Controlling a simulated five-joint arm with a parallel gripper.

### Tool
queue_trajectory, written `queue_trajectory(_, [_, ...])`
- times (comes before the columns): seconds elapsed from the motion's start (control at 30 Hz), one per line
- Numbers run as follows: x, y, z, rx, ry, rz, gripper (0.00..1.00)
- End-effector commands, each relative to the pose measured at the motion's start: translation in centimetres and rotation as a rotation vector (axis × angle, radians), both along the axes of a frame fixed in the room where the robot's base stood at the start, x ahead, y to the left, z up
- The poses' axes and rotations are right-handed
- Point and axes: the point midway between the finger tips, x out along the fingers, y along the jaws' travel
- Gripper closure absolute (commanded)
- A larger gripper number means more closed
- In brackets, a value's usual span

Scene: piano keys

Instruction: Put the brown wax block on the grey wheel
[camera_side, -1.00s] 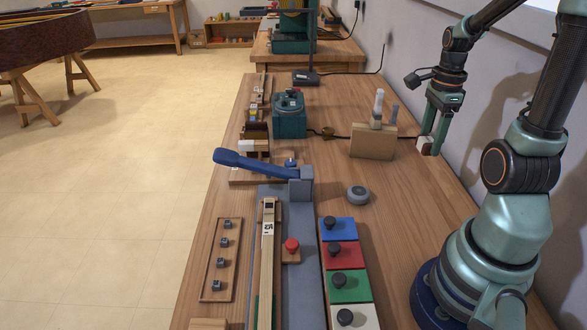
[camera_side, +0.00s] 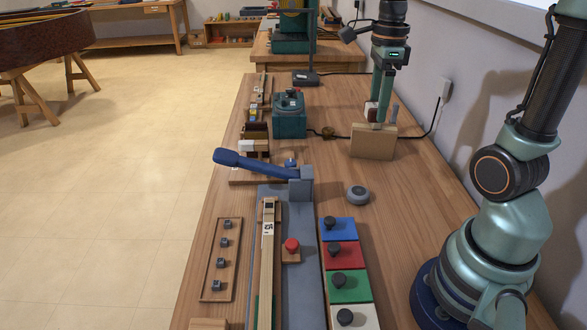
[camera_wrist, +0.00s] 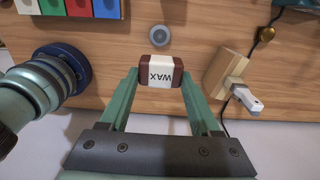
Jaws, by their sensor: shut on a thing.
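My gripper (camera_side: 378,112) is shut on the brown wax block (camera_wrist: 160,72), which has a white band lettered WAX. The block sits between the fingertips in the wrist view, and a small part of it shows in the side view (camera_side: 370,111). The grey wheel (camera_side: 358,195) lies flat on the bench, a small round disc nearer the side camera than my gripper. It also shows in the wrist view (camera_wrist: 160,36), just beyond the block. The block is held above the bench, apart from the wheel, and the wheel's top looks bare.
Coloured blocks with black knobs (camera_side: 338,229) lie nearer the side camera. Bench around the wheel is clear.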

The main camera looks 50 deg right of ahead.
Motion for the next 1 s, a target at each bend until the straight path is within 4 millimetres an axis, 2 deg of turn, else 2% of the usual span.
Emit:
queue_trajectory(0.17, [0.2,0.5,-2.5,0.003,0.007,-0.003,0.91])
queue_trajectory(0.6, [0.1,0.4,-13.1,0.004,0.008,-0.002,0.91])
queue_trajectory(0.73, [0.1,0.4,-15.1,0.002,0.005,-0.002,0.91])
queue_trajectory(1.0, [0.1,0.4,-17.4,0.002,0.005,-0.002,0.91])
